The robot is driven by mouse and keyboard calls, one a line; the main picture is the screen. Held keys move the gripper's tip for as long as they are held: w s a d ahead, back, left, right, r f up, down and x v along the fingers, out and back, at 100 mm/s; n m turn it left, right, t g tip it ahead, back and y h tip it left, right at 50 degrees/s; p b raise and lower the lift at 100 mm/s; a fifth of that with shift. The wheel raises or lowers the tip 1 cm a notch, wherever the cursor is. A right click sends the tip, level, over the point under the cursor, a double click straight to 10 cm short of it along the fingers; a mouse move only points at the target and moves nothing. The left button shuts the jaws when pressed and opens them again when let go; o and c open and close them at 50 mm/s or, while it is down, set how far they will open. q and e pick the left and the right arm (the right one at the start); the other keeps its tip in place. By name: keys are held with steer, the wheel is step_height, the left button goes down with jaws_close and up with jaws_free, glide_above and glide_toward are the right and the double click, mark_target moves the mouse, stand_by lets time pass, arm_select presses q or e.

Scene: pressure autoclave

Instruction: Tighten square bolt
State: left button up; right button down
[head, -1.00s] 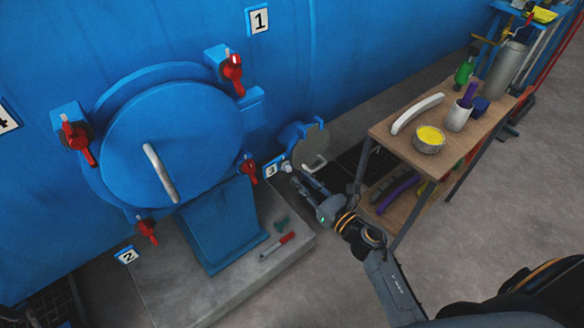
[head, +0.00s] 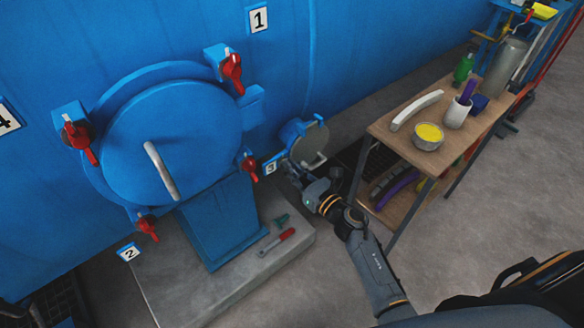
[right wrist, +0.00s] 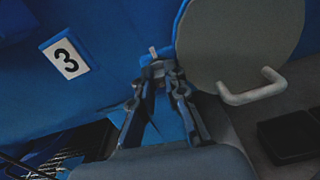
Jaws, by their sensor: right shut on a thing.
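My right gripper (head: 290,172) is at the lower left edge of the small round hatch (head: 308,146), beside the number 3 label (head: 270,168). In the right wrist view its fingertips (right wrist: 160,68) are closed around the square bolt, and a small pale metal end (right wrist: 153,51) shows just beyond them. The rest of the bolt is hidden by the fingers. The hatch's grey cover (right wrist: 235,45) and its pale handle (right wrist: 255,88) are right of the fingers. My left gripper is not in view.
The large blue door (head: 160,140) with red clamps is to the left. A red-handled tool (head: 277,241) lies on the concrete plinth (head: 225,275).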

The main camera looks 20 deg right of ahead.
steer(key=shift+m, duration=0.3)
steer(key=m, duration=0.3)
steer(key=shift+m, duration=0.3)
steer(key=m, duration=0.4)
steer(key=shift+d+m+p, duration=0.1)
steer(key=shift+m+p, duration=0.2)
steer(key=shift+p, duration=0.1)
steer(key=m, duration=0.4)
steer(key=shift+m+p, duration=0.3)
steer(key=shift+p, duration=0.05)
steer(key=shift+f+m+p, duration=0.2)
steer(key=shift+m+p, duration=0.65)
steer(key=shift+m, duration=4.45)
steer(key=shift+f+m+p, duration=0.2)
steer(key=shift+m+p, duration=0.6)
steer(key=shift+m, duration=4.5)
steer(key=shift+s+m, duration=0.1)
steer(key=shift+m, duration=0.2)
steer(key=c, duration=1.6)
jaws_free()
steer(key=shift+c, duration=0.2)
